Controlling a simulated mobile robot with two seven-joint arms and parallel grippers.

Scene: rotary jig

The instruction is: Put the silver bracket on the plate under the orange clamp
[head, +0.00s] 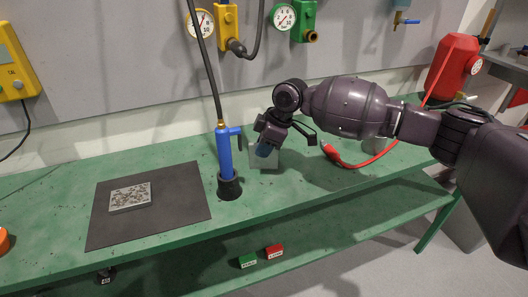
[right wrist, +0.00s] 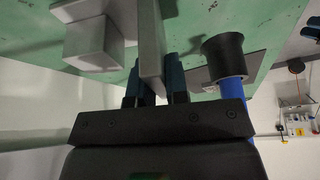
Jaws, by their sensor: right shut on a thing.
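My right gripper (head: 266,149) is over the bench beyond the blue torch-like tool, its fingers pointing down. In the right wrist view its two dark fingers (right wrist: 153,88) are closed on a flat grey piece, which I take to be the silver bracket (right wrist: 151,45). In the head view a pale grey part (head: 267,160) shows behind and below the fingers, mostly hidden by them. An orange piece (head: 3,240) is cut off at the left edge; I cannot tell whether it is the orange clamp. No plate under a clamp is clearly in view. My left gripper is not in view.
A blue tool (head: 224,155) stands in a black cup (head: 229,188) close left of my gripper. A speckled block (head: 130,197) lies on a dark mat (head: 180,213). A red hose (head: 350,163) lies to the right. A grey block (right wrist: 93,42) is beside the held piece.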

